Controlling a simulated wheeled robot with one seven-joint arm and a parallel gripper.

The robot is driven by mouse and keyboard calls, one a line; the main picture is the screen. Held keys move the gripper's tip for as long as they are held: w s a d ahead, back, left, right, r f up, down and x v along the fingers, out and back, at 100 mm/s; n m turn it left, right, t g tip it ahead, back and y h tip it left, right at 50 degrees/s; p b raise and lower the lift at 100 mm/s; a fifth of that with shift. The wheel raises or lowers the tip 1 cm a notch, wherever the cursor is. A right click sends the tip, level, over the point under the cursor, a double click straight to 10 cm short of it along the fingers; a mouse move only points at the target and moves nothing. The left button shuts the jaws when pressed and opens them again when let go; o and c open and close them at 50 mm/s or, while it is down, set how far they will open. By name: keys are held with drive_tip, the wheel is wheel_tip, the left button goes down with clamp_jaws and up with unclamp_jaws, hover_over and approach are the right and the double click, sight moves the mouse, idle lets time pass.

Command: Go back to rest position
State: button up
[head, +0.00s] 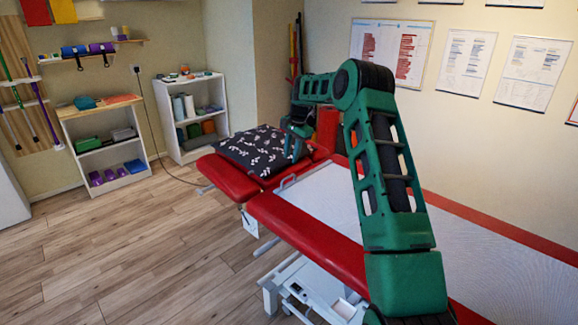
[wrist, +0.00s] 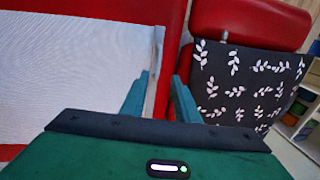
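My green arm reaches from the lower right over the treatment table in the head view. My gripper (head: 296,157) is at the far end, pointing down by the right side of a dark pillow with white leaf sprigs (head: 250,148). In the wrist view, the two teal fingers of my gripper (wrist: 161,78) stand apart with a gap between them, and no object is held there. The pillow (wrist: 232,85) lies to the right of the fingers in that view.
The red treatment table (head: 305,232) carries a pale sheet (head: 335,200). A pale rail shows beyond the fingers in the wrist view. Shelf units (head: 105,145) and (head: 190,115) stand against the back walls. Posters (head: 465,53) hang on the right wall. The wooden floor (head: 130,250) at left is clear.

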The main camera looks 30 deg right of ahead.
drive_tip(key=shift+s+r, duration=0.1)
drive_tip(key=shift+r, duration=0.55)
drive_tip(key=shift+s+r, duration=0.1)
drive_tip(key=s+a+r+n+g+h, duration=0.15)
drive_tip(key=s+r, duration=0.25)
drive_tip(key=s, duration=0.5)
drive_tip(key=s+a+r+n, duration=0.2)
drive_tip(key=s+r, duration=0.2)
drive_tip(key=s, duration=0.5)
drive_tip(key=s+a+r+n, duration=0.15)
drive_tip(key=s+r, duration=0.25)
drive_tip(key=s, duration=0.6)
drive_tip(key=s+a+f+n, duration=0.1)
drive_tip(key=s+a, duration=0.1)
drive_tip(key=s, duration=0.8)
drive_tip(key=s+a+f+n, duration=0.1)
drive_tip(key=s+a+f, duration=0.1)
drive_tip(key=s, duration=0.8)
drive_tip(key=s+a+f+n+y, duration=0.1)
drive_tip(key=s+a+f, duration=0.1)
drive_tip(key=s, duration=0.8)
drive_tip(key=shift+s+a+n+g, duration=0.2)
drive_tip(key=shift+a+n+g, duration=0.15)
drive_tip(key=shift+a, duration=0.45)
drive_tip(key=shift+w+f, duration=0.1)
